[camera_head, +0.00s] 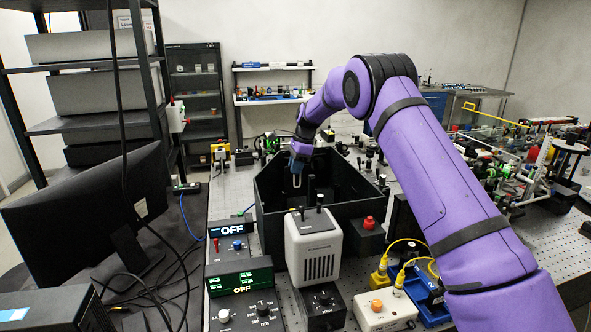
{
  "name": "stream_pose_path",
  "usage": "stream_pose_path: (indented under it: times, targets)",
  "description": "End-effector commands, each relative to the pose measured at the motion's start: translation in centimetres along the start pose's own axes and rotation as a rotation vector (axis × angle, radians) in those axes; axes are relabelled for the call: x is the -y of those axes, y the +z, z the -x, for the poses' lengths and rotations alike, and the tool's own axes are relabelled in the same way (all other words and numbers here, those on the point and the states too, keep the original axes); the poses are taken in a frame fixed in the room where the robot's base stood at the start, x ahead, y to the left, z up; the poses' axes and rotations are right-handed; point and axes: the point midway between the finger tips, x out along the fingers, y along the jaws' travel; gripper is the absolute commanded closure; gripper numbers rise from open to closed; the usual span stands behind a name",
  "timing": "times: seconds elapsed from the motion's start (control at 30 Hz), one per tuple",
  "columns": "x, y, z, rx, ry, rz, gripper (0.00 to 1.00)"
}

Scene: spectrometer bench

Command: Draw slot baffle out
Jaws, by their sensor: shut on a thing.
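My purple arm reaches over a black open-topped box (345,210) on the bench, and my gripper (298,165) points down at the box's far left part. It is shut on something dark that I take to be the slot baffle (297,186). A pale upright slot-like outline shows just below the fingers. The baffle looks upright and its lower part is inside the box or behind its wall. The fingers are small here, and the exact contact is hard to see.
A pale vented unit (314,248) with black knobs stands against the box's near side. A red knob (368,222) sits at its right. Control boxes with "OFF" displays (240,280) stand at front left, beside a monitor (90,225). Crowded optics (520,165) fill the right bench.

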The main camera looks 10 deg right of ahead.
Motion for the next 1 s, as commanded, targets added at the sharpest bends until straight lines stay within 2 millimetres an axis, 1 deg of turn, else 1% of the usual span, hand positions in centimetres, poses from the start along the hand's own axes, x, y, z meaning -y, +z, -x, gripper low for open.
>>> stream_pose_path:
  times: [0.8,1.0]
  targets:
    - [0.0,0.8,2.7,0.0,0.001,0.0,1.0]
    - [0.0,0.8,3.0,0.0,0.0,0.0,1.0]
